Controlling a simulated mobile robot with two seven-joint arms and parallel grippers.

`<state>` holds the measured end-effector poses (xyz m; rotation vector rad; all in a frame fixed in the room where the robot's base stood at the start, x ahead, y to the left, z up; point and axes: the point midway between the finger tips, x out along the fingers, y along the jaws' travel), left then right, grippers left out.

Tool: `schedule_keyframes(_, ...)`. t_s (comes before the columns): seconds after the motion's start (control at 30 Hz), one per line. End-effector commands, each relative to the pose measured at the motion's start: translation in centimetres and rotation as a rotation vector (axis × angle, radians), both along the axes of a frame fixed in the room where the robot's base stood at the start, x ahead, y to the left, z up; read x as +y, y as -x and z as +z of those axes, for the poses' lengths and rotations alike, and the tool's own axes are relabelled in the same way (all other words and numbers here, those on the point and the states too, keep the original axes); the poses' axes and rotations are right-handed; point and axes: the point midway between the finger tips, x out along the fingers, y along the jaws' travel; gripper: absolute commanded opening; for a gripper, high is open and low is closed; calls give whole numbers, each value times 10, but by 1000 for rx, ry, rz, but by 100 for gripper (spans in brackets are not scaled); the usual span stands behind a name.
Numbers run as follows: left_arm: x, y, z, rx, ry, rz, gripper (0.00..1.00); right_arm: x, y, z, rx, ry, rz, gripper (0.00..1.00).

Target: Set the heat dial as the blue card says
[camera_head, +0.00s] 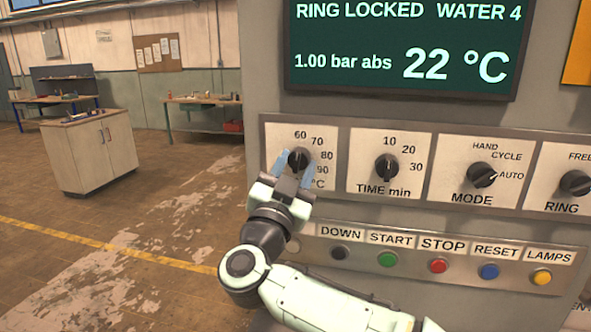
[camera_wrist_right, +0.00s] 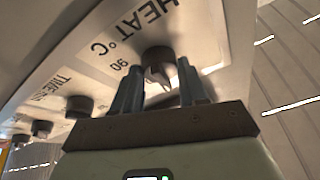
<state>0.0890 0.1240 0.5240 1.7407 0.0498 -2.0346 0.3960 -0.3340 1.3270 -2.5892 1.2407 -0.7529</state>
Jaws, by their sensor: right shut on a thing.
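The heat dial (camera_head: 298,157) is a black knob on a pale plate, with 60, 70, 80 and 90 around its upper right side. My right gripper (camera_head: 298,164) reaches it from below, its blue-grey fingers on either side of the knob and shut on it. In the right wrist view, the knob (camera_wrist_right: 158,57) shows between the fingertips (camera_wrist_right: 159,68), beside the words HEAT °C. I cannot tell which number the knob's pointer faces. The blue card is not in view. My left gripper is not in view.
The TIME dial (camera_head: 386,168), MODE dial (camera_head: 481,175) and RING dial (camera_head: 574,183) sit in a row to the right. A row of push buttons, with red STOP (camera_head: 438,266), runs below. The display (camera_head: 405,50) above reads 22 °C. Floor at left is open before a cabinet (camera_head: 90,155).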

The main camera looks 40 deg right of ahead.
Motion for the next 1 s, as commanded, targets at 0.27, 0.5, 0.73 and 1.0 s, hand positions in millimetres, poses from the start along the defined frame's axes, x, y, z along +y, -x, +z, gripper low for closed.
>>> schedule_keyframes(0.27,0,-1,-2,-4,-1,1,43,2,-2,0,-172,-138,2,12)
schedule_keyframes(0.5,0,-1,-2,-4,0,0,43,3,-3,1,-306,-246,3,12)
schedule_keyframes(0.73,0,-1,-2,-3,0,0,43,3,-3,1,-392,-314,4,12)
schedule_keyframes(1.0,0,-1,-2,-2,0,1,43,3,-3,1,-430,-345,2,12)
